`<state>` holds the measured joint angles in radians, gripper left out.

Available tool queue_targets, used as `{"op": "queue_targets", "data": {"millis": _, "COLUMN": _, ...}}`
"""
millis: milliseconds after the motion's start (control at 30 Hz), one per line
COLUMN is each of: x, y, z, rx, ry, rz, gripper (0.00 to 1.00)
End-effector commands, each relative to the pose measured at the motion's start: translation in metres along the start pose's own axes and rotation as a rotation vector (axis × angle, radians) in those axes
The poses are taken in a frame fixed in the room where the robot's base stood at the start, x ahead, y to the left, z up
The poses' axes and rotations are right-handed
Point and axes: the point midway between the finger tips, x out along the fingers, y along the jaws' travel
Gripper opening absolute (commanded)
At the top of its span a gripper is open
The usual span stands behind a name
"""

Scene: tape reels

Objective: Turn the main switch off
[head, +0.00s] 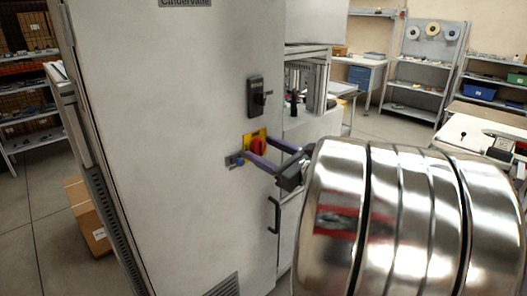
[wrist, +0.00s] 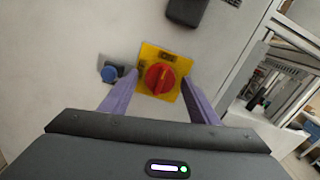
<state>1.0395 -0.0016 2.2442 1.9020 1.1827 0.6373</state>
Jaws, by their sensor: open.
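The main switch is a red rotary knob (wrist: 159,78) on a yellow square plate (wrist: 178,54), fixed to the grey cabinet door (head: 170,110). In the head view the red knob (head: 258,147) is partly hidden by my gripper. My gripper (head: 257,151) is open, its two purple fingers reaching toward the plate. In the wrist view my gripper's fingers (wrist: 166,85) stand left and right of the knob, with space on both sides. I cannot tell whether the fingertips touch the plate. The knob's grip ridge looks close to upright in the wrist view.
A cardboard box (head: 88,217) stands on the floor at left.

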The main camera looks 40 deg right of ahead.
Motion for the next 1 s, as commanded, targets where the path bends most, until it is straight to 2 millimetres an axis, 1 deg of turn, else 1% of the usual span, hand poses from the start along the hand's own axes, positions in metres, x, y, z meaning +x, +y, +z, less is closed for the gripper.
{"op": "queue_targets", "data": {"millis": 200, "x": -0.0001, "y": -0.0001, "z": 0.0001, "rx": 0.000, "ry": 0.000, "rz": 0.000, "gripper": 0.55}}
{"op": "queue_targets", "data": {"millis": 767, "x": -0.0003, "y": 0.0001, "z": 0.0001, "rx": -0.001, "ry": 0.000, "rz": 0.000, "gripper": 0.15}}
{"op": "queue_targets", "data": {"millis": 1000, "x": -0.0003, "y": 0.0002, "z": 0.0001, "rx": -0.011, "ry": 0.000, "rz": 0.001, "gripper": 0.14}}
